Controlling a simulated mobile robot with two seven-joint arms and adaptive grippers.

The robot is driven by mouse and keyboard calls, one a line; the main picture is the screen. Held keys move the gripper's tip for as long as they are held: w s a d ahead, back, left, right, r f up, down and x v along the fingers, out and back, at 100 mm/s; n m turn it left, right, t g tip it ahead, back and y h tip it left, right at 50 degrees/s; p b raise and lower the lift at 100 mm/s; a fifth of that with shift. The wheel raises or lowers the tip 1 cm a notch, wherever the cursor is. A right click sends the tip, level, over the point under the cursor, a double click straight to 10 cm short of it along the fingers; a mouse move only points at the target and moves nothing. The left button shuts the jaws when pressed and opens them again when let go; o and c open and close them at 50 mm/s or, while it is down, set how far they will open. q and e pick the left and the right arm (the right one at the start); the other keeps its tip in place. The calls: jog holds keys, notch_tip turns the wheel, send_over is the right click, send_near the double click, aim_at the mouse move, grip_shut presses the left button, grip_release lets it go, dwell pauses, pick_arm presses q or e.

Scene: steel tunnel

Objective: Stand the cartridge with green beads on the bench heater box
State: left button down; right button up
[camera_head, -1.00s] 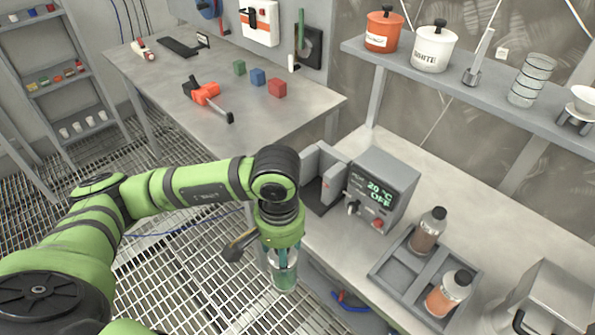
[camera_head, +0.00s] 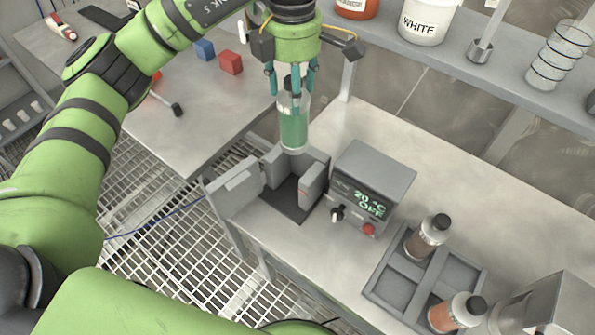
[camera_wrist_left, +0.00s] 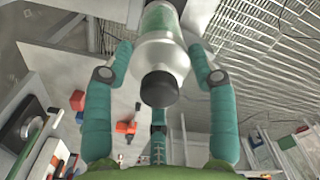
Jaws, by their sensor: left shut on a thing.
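The cartridge with green beads (camera_head: 293,125) is a clear, black-capped cylinder, upright, cap up. My left gripper (camera_head: 291,88) is shut on its upper part from above, its teal fingers around the cap end; the cartridge also shows in the left wrist view (camera_wrist_left: 160,55). The bench heater box (camera_head: 372,190) is a grey unit with a display reading 20 °C OFF, a knob and a red button. On its left is a dark plate (camera_head: 290,201) between grey upright blocks. The cartridge appears above and behind this plate; the exact gap cannot be told. My right gripper is out of view.
A grey panel (camera_head: 235,187) stands left of the plate at the bench edge. A divided tray (camera_head: 402,285) at the front right holds two black-capped cartridges, one brown (camera_head: 428,236) and one orange (camera_head: 456,313). A shelf (camera_head: 490,85) with pots runs behind.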

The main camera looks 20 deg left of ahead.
aim_at(293, 121)
pick_arm(q)
jog(key=f, duration=0.2)
jog(key=f+p, duration=0.1)
jog(key=f, duration=0.4)
jog(key=shift+s+d+f, duration=0.1)
jog(key=shift+s, duration=0.3)
jog(key=f+p, duration=0.2)
jog(key=f, duration=0.3)
jog(key=shift+w+f, duration=0.1)
jog(key=shift+w, duration=0.1)
jog(key=shift+f, duration=0.7)
notch_tip(293, 121, down, 4)
jog(key=shift+r+p, duration=0.15)
jog(key=shift+p, duration=0.65)
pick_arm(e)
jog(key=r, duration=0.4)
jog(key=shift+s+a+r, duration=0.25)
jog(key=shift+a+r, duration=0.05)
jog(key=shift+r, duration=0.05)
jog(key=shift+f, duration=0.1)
